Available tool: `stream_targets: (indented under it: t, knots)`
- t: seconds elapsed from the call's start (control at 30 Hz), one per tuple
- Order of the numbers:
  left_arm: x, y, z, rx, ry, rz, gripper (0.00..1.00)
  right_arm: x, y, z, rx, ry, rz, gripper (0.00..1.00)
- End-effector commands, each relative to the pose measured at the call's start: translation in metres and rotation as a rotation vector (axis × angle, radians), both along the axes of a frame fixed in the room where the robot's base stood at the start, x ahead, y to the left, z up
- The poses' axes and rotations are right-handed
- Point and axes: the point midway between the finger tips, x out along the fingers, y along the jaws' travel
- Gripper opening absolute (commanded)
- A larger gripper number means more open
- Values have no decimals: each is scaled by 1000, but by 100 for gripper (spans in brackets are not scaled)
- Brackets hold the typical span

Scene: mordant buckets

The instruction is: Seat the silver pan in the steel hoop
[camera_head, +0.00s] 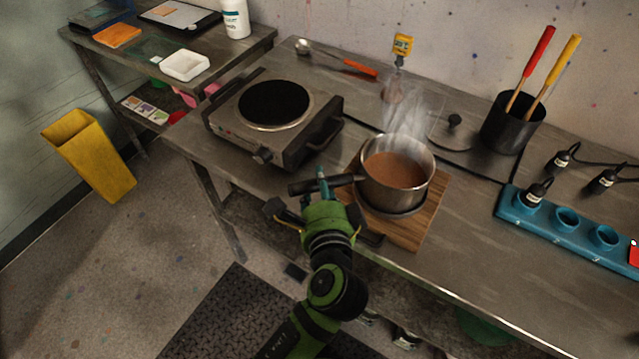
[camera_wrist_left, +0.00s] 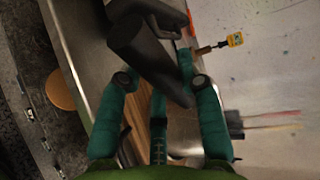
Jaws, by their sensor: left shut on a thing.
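The silver pan (camera_head: 412,190) holds brown liquid and steams. It looks upright over the wooden board. My left gripper (camera_head: 322,187) is shut on its black handle (camera_head: 345,180), left of the bowl; the handle also fills the upper middle of the left wrist view (camera_wrist_left: 145,50). The steel hoop (camera_head: 405,213) shows as a dark curved rim under the near side of the pan. The pan hides most of the hoop, and I cannot tell whether the pan rests in it or is just above it. My right gripper is not in view.
The wooden board (camera_head: 430,222) lies at the table's front edge. A hot plate (camera_head: 270,120) stands to the left. Behind are a probe with a yellow display (camera_head: 402,45) and a lid (camera_head: 454,122). A black tool pot (camera_head: 513,122) and blue holder (camera_head: 565,232) stand right.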

Motion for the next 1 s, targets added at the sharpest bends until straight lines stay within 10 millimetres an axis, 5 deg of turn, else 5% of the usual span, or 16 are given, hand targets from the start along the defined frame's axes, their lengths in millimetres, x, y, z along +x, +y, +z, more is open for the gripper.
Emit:
stream_targets:
  t: [0.27,0.3,0.37,0.73,1.0]
  knots:
    - [1,-1,4,-9,-10,-1,0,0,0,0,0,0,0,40]
    - [1,-1,4,-9,-10,-1,47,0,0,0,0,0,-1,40]
    - [1,-1,4,-9,-9,-1,63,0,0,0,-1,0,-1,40]
    - [-4,0,-2,5,5,-1,63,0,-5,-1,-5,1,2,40]
    - [-44,-4,9,-3,0,-2,63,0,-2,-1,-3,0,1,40]
